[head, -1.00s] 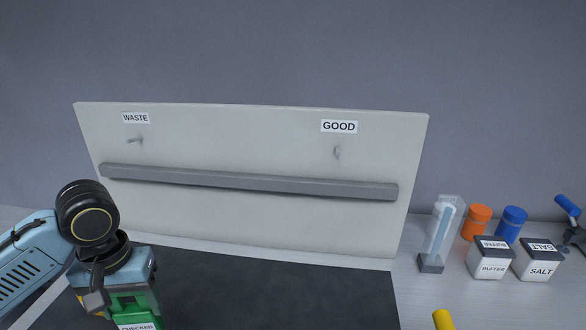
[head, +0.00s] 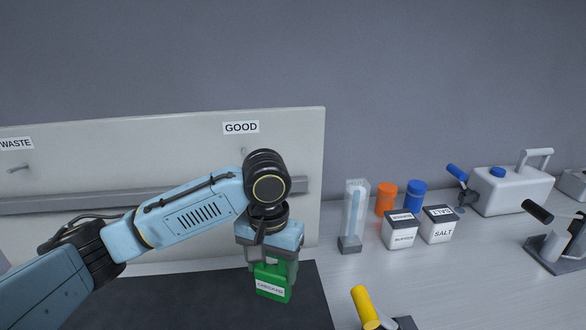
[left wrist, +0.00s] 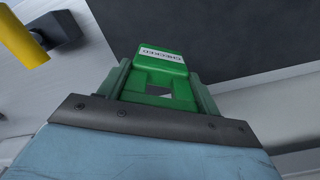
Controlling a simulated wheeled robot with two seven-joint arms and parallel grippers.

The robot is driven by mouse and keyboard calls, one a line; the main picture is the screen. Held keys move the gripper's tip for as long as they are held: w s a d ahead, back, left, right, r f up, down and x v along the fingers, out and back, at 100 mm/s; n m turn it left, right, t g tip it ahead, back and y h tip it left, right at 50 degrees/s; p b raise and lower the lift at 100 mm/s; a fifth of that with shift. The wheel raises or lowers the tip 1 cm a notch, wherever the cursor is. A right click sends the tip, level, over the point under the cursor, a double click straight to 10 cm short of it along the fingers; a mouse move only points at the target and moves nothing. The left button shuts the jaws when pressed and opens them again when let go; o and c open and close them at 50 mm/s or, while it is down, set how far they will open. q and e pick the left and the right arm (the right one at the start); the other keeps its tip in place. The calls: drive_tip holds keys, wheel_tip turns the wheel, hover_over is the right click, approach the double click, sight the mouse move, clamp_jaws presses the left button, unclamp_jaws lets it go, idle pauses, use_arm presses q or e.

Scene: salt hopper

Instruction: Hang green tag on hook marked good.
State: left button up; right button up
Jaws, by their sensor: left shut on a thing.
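The green tag (head: 272,284) with a white "CHECKED" label hangs below my left gripper (head: 270,268), which is shut on it. In the left wrist view the tag (left wrist: 160,62) sits between the two fingers, with an opening in its body. The white board carries the "GOOD" sign (head: 241,127). The hook under that sign (head: 242,151) is mostly hidden behind my left wrist, so only its top shows. The tag is below the hook, in front of the board's lower right part. My right gripper is not in view.
The "WASTE" hook (head: 18,168) is at the far left. A grey rail (head: 60,202) crosses the board (head: 120,150). A dark mat (head: 190,300) lies below. Right of the board stand a clear column (head: 354,215), "BUFFER" (head: 400,230) and "SALT" (head: 438,225) boxes, and a yellow handle (head: 364,306).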

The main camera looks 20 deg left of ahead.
sight(243, 155)
use_arm(q)
drive_tip(key=w+a+r+n+t+h+p, duration=0.1)
drive_tip(key=w+a+r+n+p, duration=0.25)
drive_tip(key=r+p, duration=0.45)
drive_tip(key=w+a+r+n+h+p, duration=0.1)
drive_tip(key=w+a+r+n+p, duration=0.35)
drive_tip(key=p, duration=0.45)
drive_tip(key=shift+w+a+r+m, duration=0.2)
drive_tip(key=shift+w+a+m, duration=0.15)
drive_tip(key=shift+w+a, duration=0.5)
drive_tip(key=shift+w+a+r+m, duration=0.15)
drive_tip(key=shift+w+a+m, duration=0.15)
drive_tip(key=shift+w+a, duration=0.55)
drive_tip(key=shift+w+a+r+m, duration=0.2)
drive_tip(key=shift+w+a+m, duration=0.2)
drive_tip(key=shift+w, duration=0.85)
drive_tip(key=shift+a+r, duration=0.1)
drive_tip(key=shift+a, duration=0.25)
drive_tip(key=o, duration=1.1)
